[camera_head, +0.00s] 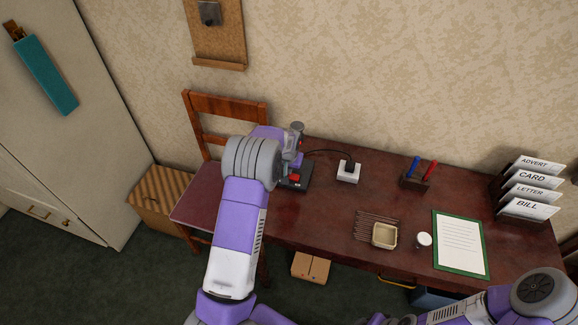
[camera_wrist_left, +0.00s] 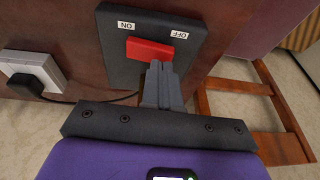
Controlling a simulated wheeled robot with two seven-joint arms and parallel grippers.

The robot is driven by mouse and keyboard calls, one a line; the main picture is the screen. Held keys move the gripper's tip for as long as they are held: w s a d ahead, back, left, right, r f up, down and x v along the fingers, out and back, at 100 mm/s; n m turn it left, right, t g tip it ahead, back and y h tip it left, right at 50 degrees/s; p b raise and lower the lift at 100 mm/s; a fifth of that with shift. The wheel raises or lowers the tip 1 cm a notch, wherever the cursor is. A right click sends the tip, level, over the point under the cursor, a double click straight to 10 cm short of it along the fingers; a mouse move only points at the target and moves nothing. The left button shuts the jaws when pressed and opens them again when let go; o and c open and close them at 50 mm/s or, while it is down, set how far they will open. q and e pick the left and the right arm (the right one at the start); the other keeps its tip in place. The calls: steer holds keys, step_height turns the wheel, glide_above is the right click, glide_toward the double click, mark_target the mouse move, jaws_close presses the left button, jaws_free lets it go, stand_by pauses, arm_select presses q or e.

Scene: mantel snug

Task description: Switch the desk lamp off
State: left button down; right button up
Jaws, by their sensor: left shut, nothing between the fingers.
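A black switch base (camera_head: 296,184) lies on the dark red desk (camera_head: 330,215), with a red rocker switch (camera_head: 294,178) on top. In the left wrist view the rocker (camera_wrist_left: 148,49) sits between an ON label (camera_wrist_left: 126,26) and an OFF label (camera_wrist_left: 179,34). My left gripper (camera_wrist_left: 158,70) is shut and empty, its fingertips at the rocker's OFF end. I cannot tell whether they touch it or which way it is tipped. No lamp head or light is clearly visible. My right arm shows at the lower right, its gripper out of view.
A cord runs from the base to a white socket box (camera_head: 348,172). A wooden chair (camera_head: 225,105) is behind left.

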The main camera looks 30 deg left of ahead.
arm_select(q)
steer(key=shift+s+a+f+h+b, duration=0.15)
steer(key=shift+a+f+h+b, duration=0.3)
steer(key=shift+f+h+b, duration=0.2)
steer(key=shift+d+r, duration=0.15)
steer(key=shift+r, duration=0.05)
steer(key=shift+d, duration=0.25)
steer(key=shift+w+d+r+p, duration=0.25)
steer(key=shift+d+p, duration=0.1)
steer(key=shift+d, duration=0.2)
steer(key=shift+f, duration=0.1)
